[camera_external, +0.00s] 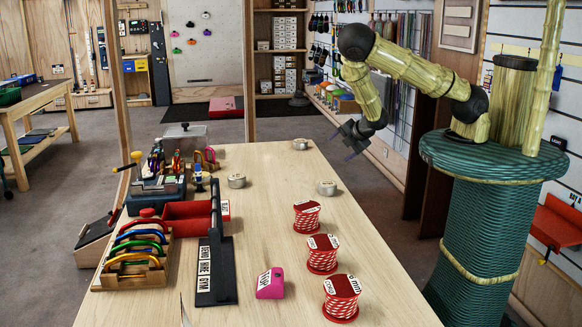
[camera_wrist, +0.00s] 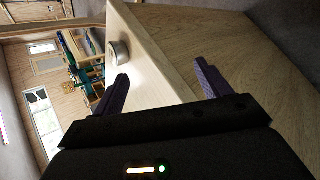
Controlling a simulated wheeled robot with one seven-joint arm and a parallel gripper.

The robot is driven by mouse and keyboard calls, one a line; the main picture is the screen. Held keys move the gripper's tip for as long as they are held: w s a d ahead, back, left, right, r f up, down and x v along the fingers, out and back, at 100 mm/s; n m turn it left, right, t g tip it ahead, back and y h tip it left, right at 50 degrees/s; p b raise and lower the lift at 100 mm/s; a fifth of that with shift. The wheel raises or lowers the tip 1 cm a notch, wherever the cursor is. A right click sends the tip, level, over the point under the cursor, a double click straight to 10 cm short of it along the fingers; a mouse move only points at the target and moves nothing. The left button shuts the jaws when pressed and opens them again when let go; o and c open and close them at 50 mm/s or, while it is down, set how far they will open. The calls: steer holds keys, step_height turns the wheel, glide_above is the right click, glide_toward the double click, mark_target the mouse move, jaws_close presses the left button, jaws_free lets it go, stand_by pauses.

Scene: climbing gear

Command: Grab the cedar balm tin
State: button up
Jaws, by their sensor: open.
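Three small round metal tins stand on the wooden table: one at the far edge (camera_external: 300,144), one at the middle left (camera_external: 237,181) and one at the right (camera_external: 326,187). Their labels are too small to read, so I cannot tell which is the cedar balm tin. My gripper (camera_external: 347,143) is above and beyond the table's right edge, near the far tin and touching nothing. In the wrist view my gripper (camera_wrist: 160,72) is open and empty, with purple fingers wide apart. One tin (camera_wrist: 118,53) shows beyond the left finger, close to the table edge.
Three red-and-white cord spools (camera_external: 322,254) line the table's right side. The table's middle is clear.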

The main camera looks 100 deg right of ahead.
steer(key=d+r+n+t, duration=0.1)
steer(key=n+t, duration=0.1)
steer(key=n, duration=0.4)
steer(key=d+r+n+t, duration=0.1)
steer(key=d+n+t, duration=0.1)
steer(key=n, duration=0.5)
steer(key=d+r+n+t, duration=0.1)
steer(key=n+t, duration=0.1)
steer(key=n, duration=0.4)
steer(key=shift+s+d+r, duration=0.1)
steer(key=shift+d+r, duration=0.25)
glide_toward(304, 142)
steer(key=x, duration=0.6)
steer(key=shift+s+d+r+p, duration=0.1)
steer(key=shift+p, duration=0.3)
steer(key=shift+w+d+f, duration=0.25)
steer(key=shift+w+d, duration=0.05)
